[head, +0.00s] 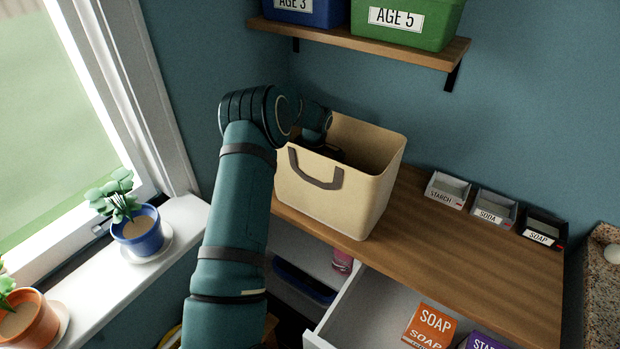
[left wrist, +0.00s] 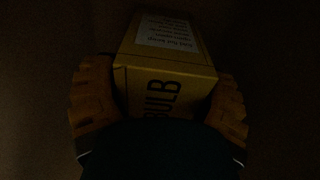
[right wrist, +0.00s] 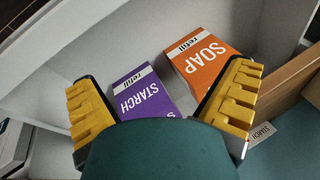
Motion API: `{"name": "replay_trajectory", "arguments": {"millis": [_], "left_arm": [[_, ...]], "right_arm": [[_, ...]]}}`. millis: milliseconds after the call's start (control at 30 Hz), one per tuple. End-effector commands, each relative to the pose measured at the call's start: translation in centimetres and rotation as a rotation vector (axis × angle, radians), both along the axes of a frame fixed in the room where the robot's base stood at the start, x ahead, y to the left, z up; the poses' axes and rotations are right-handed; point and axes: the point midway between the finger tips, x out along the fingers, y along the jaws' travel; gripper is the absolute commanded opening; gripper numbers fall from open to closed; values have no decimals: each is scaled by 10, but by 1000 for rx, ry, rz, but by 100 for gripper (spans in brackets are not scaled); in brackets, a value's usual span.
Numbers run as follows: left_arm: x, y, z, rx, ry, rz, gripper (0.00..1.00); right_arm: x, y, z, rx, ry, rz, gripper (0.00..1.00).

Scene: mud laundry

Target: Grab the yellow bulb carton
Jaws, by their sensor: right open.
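The yellow bulb carton (left wrist: 165,88) shows in the left wrist view, with BULB on its front and a white label on top. It is in the dark inside of the cream bin (head: 335,195), hidden from the head view. My left arm reaches over the bin's rim. My left gripper (left wrist: 160,105) has one finger on each side of the carton, very close to it. Whether the fingers press on it is too dark to tell. My right gripper (right wrist: 162,100) is open and empty above the open drawer.
The drawer (head: 370,312) holds an orange soap box (head: 430,327) and a purple starch box (right wrist: 145,92). Small labelled trays (head: 495,208) stand along the back of the wooden counter (head: 455,260). A shelf (head: 375,40) with bins hangs above. Potted plants (head: 137,230) line the left windowsill.

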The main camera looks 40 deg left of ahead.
Motion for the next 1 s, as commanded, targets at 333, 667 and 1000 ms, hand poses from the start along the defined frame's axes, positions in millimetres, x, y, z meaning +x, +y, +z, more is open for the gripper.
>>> {"name": "replay_trajectory", "arguments": {"millis": [333, 667, 1000], "left_arm": [[0, 0, 0, 0, 0, 0, 34], [1, 1, 32, 3, -5, 0, 34], [0, 0, 90, 0, -2, 0, 34]], "right_arm": [[0, 0, 0, 0, 0, 0, 100], [0, 0, -2, 0, 0, 0, 100], [0, 0, -4, -1, 0, 0, 100]]}}
